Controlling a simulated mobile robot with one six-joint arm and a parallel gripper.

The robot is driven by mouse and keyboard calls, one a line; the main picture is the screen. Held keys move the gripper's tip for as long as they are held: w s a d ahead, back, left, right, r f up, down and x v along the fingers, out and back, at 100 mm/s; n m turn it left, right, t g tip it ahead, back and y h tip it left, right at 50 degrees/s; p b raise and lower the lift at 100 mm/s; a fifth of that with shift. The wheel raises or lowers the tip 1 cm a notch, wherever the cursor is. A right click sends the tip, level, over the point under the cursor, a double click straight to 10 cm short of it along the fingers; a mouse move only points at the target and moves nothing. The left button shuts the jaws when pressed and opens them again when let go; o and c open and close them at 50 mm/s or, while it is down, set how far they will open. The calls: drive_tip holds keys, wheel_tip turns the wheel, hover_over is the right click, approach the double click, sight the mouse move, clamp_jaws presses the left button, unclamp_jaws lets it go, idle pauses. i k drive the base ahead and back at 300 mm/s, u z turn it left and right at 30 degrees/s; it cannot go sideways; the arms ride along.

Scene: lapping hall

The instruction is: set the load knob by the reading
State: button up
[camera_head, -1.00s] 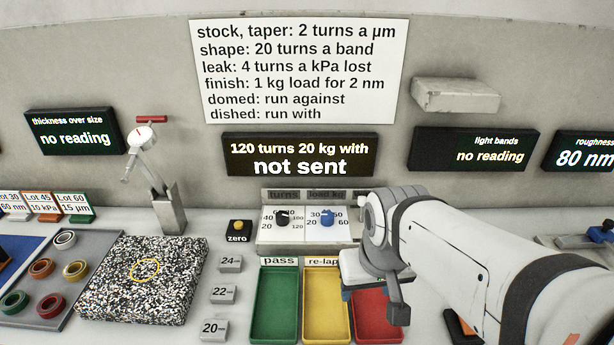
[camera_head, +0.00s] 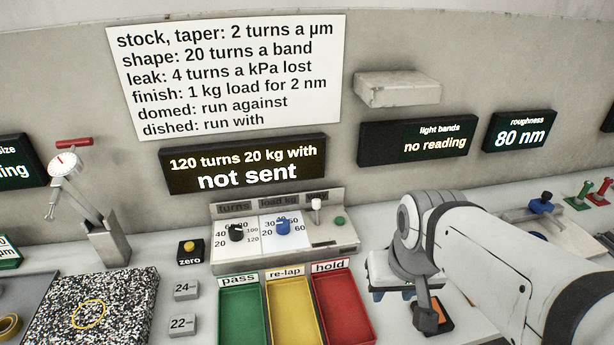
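The blue load knob (camera_head: 283,227) sits on the control panel (camera_head: 333,236), with a scale marked 20 to 60 around it. A black turns knob (camera_head: 236,233) is to its left, and a white-topped lever (camera_head: 316,205) and a green button (camera_head: 339,221) are to its right. The display (camera_head: 243,163) reads "120 turns 20 kg with, not sent". The roughness display (camera_head: 519,131) reads 80 nm. The wall sign (camera_head: 228,78) says finish: 1 kg load for 2 nm. My gripper (camera_head: 400,288) is right of the panel, away from the knob; its fingers are mostly hidden by my arm.
Green (camera_head: 243,315), yellow (camera_head: 292,308) and red (camera_head: 342,306) trays lie in front of the panel. A speckled plate (camera_head: 60,305) and a zero button (camera_head: 190,248) are at the left. The light bands display (camera_head: 418,138) shows no reading. A grey block (camera_head: 397,90) sits on the wall.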

sight(283, 225)
drive_tip(key=z, duration=0.35)
drive_tip(key=k, duration=0.85)
drive_tip(key=u, duration=0.65)
drive_tip(key=i, duration=1)
